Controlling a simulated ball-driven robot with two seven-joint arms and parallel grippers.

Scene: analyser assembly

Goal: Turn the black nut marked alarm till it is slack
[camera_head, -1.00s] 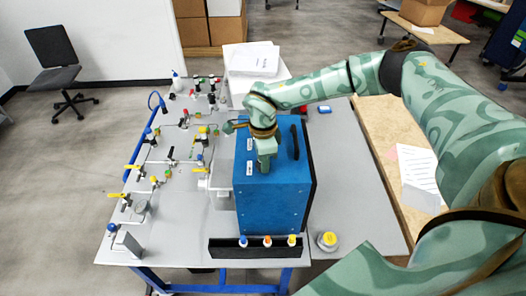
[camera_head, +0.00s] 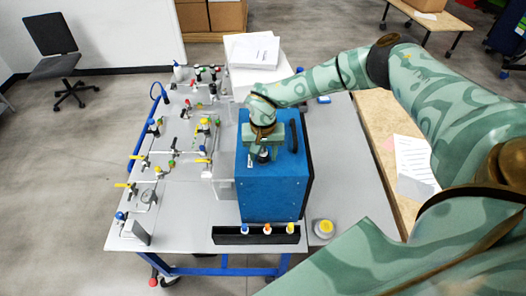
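The blue analyser box (camera_head: 268,195) stands on the grey table. My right gripper (camera_head: 263,152) points down over the left part of its top. Its two fingers look spread apart, with a small dark round piece, likely a black nut (camera_head: 263,156), showing between or just below them. I cannot tell whether the fingers touch it. A white label (camera_head: 249,164) shows on the box top beside the gripper; its writing is too small to read, so the alarm mark is not legible. The gripper hides part of the top. My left gripper is out of view.
A black handle (camera_head: 294,136) is on the right of the box top. Tubing with coloured valves (camera_head: 203,127) fills the left of the table. A black tray (camera_head: 230,236) with coloured-cap bottles and a yellow-lidded jar (camera_head: 324,228) stand in front.

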